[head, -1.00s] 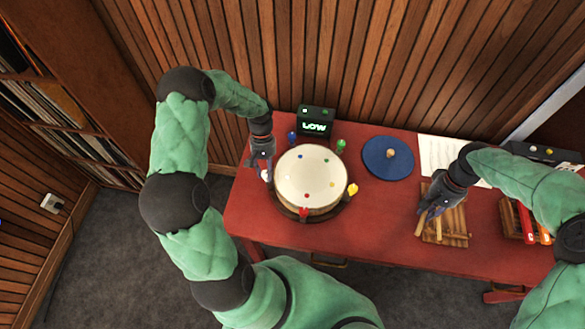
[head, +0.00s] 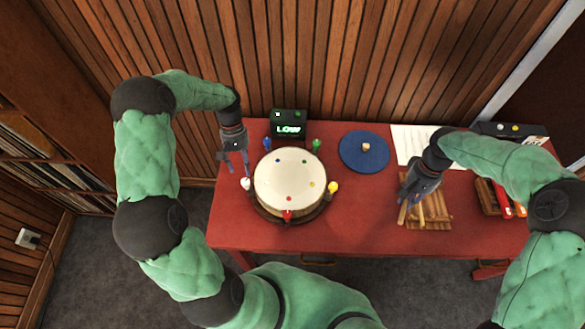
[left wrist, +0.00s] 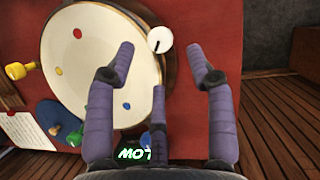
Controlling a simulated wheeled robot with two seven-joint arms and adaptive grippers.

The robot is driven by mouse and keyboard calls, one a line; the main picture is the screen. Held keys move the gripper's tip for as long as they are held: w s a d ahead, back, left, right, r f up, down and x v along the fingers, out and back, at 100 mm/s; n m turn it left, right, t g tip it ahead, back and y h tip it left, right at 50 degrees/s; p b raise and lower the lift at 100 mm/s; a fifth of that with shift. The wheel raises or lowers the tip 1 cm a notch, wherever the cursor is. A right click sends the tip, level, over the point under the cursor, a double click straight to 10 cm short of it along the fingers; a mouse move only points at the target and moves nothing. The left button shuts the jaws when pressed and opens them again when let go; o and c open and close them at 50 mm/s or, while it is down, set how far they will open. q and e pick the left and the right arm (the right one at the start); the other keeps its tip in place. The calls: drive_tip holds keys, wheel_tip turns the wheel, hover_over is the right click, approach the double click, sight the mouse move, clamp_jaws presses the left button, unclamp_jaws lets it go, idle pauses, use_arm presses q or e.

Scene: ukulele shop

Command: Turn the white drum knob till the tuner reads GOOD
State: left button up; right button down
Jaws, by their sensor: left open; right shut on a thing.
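The cream-topped drum (head: 290,178) stands on the red table with coloured knobs around its rim. The white knob (head: 246,184) is at its left side; it also shows in the left wrist view (left wrist: 160,39). My left gripper (head: 238,172) is open and empty. Its fingers point towards the white knob, which lies just beyond the fingertips. The tuner (head: 288,124) behind the drum reads LOW in green. My right gripper (head: 404,208) is shut on a wooden stick (head: 402,214) by the wooden rack; the fingers partly hide the stick.
The wooden rack (head: 436,220), a paper sheet (head: 411,138) and a tray with red items (head: 488,197) are further right. A bookshelf (head: 35,140) stands at the left.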

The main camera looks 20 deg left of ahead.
use_arm(q)
drive_tip(key=v, duration=0.5)
drive_tip(key=shift+a+r, duration=0.1)
drive_tip(key=shift+r, duration=0.2)
drive_tip(key=shift+f, duration=0.1)
